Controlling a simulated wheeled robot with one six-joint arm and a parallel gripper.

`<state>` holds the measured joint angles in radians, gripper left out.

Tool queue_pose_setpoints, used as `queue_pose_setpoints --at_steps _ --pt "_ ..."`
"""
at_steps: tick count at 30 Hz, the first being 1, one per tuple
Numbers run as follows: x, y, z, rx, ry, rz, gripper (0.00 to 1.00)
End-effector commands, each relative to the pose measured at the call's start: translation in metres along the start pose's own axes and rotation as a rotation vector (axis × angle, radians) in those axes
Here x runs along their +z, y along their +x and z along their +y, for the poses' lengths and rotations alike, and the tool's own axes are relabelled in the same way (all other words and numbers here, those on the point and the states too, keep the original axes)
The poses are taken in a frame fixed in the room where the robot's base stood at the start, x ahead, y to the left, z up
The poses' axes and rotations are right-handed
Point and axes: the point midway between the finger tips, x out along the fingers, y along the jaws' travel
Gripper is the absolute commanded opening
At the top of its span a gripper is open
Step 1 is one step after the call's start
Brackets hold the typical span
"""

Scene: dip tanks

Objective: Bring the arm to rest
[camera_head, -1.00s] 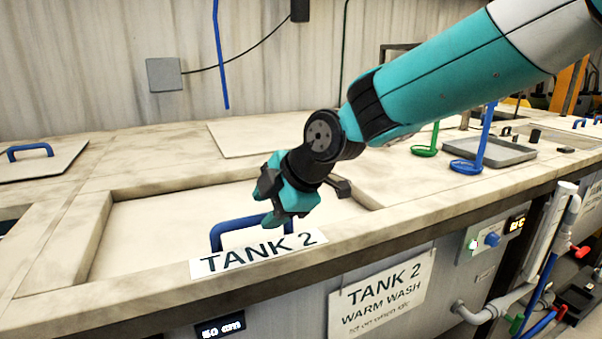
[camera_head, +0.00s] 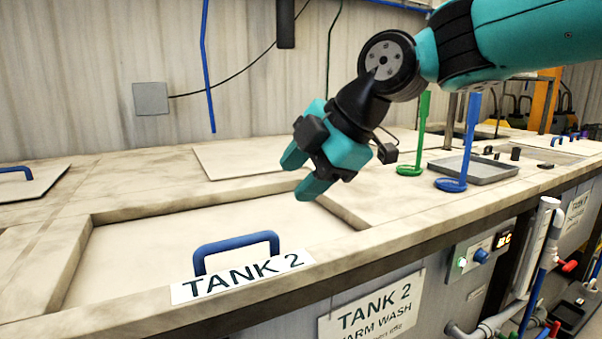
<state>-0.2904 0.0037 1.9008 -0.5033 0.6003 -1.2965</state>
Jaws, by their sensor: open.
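My gripper (camera_head: 301,180) is open and empty, with its two teal fingers parted and pointing down and left. It hangs in the air above the right part of the tank 2 lid (camera_head: 150,244), clear of the counter. The lid lies in its recess, and its blue handle (camera_head: 236,245) stands below and left of my gripper, apart from it. My arm reaches in from the upper right.
A grey tray (camera_head: 477,170) sits on the counter to the right, with a green hook tool (camera_head: 423,125) and a blue hook tool (camera_head: 470,135) beside it. A loose lid (camera_head: 238,158) lies behind tank 2. A blue rod (camera_head: 207,75) hangs by the wall.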

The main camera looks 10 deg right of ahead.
Motion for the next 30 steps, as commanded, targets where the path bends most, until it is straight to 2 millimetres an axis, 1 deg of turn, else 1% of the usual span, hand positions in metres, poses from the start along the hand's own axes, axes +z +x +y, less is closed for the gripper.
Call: queue_pose_setpoints --at_steps 2,5,8,9,11,12,14,15,18,21,22,25,30 --pt "0.0 0.0 -0.002 -0.004 0.012 -0.001 0.47" --pt "0.001 -0.001 -0.02 -0.035 0.115 -0.007 0.47" --pt "0.004 -0.002 -0.06 -0.102 0.348 -0.03 0.47" --pt "0.005 -0.002 -0.081 -0.136 0.466 -0.048 0.47" --pt "0.006 -0.004 -0.114 -0.185 0.653 -0.082 0.47" --pt "0.007 -0.005 -0.136 -0.216 0.776 -0.11 0.47" --pt "0.007 -0.007 -0.167 -0.256 0.949 -0.154 0.47" --pt "0.007 -0.009 -0.186 -0.279 1.052 -0.186 0.47" --pt "0.007 -0.012 -0.224 -0.32 1.26 -0.256 0.47" --pt "0.006 -0.014 -0.247 -0.341 1.386 -0.306 0.47" --pt "0.005 -0.014 -0.25 -0.344 1.408 -0.315 0.47" --pt "0.005 -0.014 -0.256 -0.349 1.443 -0.329 0.47" --pt "0.005 -0.014 -0.255 -0.348 1.443 -0.329 0.47"
